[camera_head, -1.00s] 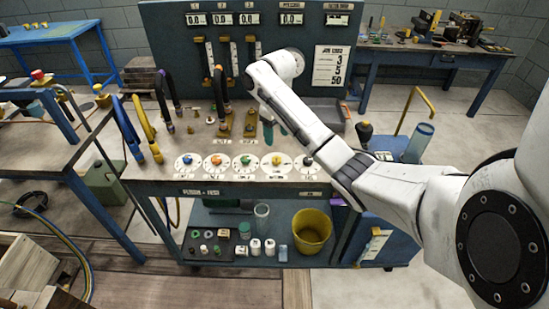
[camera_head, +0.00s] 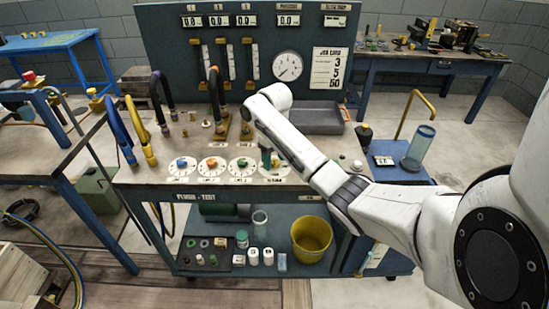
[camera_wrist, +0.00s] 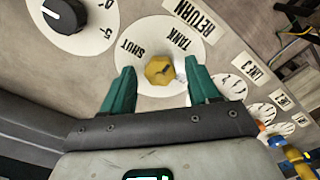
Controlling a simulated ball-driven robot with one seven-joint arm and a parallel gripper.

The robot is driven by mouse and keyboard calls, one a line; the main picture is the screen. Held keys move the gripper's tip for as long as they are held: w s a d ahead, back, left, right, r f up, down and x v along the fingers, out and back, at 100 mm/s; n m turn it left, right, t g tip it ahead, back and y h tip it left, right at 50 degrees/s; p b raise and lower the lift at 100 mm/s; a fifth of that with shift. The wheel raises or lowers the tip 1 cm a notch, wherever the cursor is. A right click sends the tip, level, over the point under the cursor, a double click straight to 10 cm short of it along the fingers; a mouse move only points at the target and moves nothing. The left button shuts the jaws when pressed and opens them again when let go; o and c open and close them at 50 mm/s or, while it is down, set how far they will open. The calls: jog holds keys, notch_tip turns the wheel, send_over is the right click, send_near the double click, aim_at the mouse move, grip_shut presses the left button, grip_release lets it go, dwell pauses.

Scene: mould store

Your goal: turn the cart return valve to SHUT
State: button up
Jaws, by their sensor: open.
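The cart return valve is a yellow knob (camera_wrist: 160,70) on a round white dial in the wrist view, with the words SHUT and TANK beside it and a RETURN label (camera_wrist: 190,14) above. My gripper (camera_wrist: 159,74) is open, with one teal finger on each side of the knob. A gap shows on the left; I cannot tell whether the right finger touches it. The knob's exact pointing is unclear. In the head view my gripper (camera_head: 269,157) is low over the fourth dial of the bench row, and its fingers and wrist mostly hide the knob.
Blue (camera_head: 181,164), orange (camera_head: 211,163) and green (camera_head: 242,163) knobs stand in a row to the left. A black knob (camera_wrist: 64,14) is close by in the wrist view. Upright hoses (camera_head: 159,105) and a grey tray (camera_head: 320,119) stand behind.

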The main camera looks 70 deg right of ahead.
jog(key=shift+c, duration=0.2)
jog(key=c, duration=1)
jog(key=shift+r+n+p, duration=0.15)
jog(key=shift+n+p, duration=0.2)
jog(key=shift+n, duration=0.05)
jog(key=n+p, duration=0.2)
jog(key=n, duration=0.1)
jog(key=shift+n+p, duration=0.3)
jog(key=shift+n, duration=0.1)
jog(key=n+p, duration=0.2)
jog(key=n, duration=0.2)
jog(key=n+p, duration=0.2)
jog(key=n, duration=0.3)
jog(key=shift+w, duration=0.1)
jog(key=shift+n+p, duration=0.75)
jog(key=shift+n, duration=1.45)
